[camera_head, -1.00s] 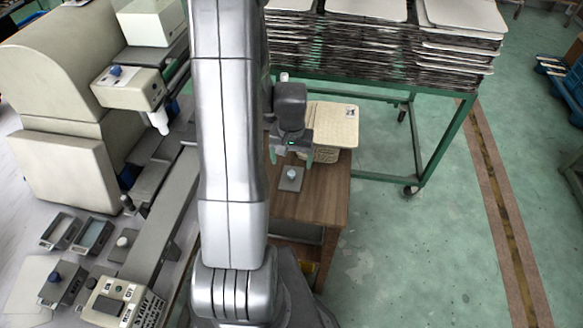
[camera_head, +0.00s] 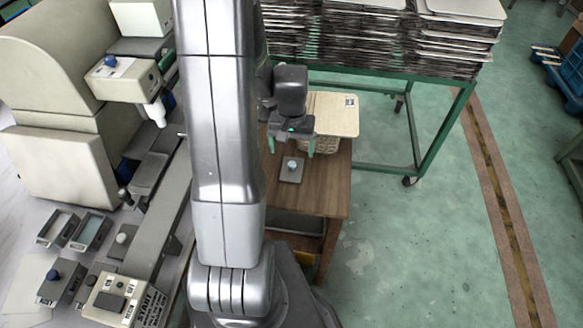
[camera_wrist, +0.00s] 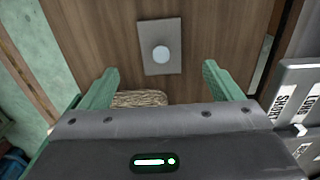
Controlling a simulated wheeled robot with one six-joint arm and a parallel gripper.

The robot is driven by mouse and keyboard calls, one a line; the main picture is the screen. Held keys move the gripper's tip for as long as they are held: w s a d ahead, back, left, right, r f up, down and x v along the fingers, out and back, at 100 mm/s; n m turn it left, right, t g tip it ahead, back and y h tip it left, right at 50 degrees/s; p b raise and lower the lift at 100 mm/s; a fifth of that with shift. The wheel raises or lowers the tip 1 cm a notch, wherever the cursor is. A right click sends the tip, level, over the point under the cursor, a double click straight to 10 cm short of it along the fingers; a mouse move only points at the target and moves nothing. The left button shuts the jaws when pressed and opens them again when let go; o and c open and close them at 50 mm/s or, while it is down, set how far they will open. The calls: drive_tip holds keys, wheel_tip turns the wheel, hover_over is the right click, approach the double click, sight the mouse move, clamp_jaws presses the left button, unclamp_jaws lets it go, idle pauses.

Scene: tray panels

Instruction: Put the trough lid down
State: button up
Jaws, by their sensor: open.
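The trough lid is a flat grey plate (camera_head: 291,177) with a round pale blue knob. It lies flat on a brown wooden table. In the wrist view the lid (camera_wrist: 174,65) is beyond the fingertips, its knob near the line midway between them. My gripper (camera_head: 291,149) is open and empty, above the table on the far side of the lid in the head view. Its two green fingers (camera_wrist: 160,72) are apart and do not touch the lid.
Two open grey troughs (camera_head: 90,232) sit at the machine on the left. A green rack (camera_head: 440,135) stands behind. Bare wood shows around the lid.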

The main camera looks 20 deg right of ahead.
sight(291, 172)
wheel_tip(291, 172, down, 4)
drive_tip(key=shift+r, duration=0.15)
drive_tip(key=shift+s+a+f+p, duration=0.1)
drive_tip(key=shift+f+p, duration=0.1)
drive_tip(key=shift+f, duration=1.15)
drive_tip(key=shift+s+a+f+p, duration=0.1)
drive_tip(key=shift+f+p, duration=0.1)
drive_tip(key=shift+f, duration=1.1)
drive_tip(key=c, duration=1.1)
drive_tip(key=shift+c, duration=0.2)
drive_tip(key=shift+r, duration=0.2)
wheel_tip(291, 172, up, 10)
drive_tip(key=shift+f, duration=0.15)
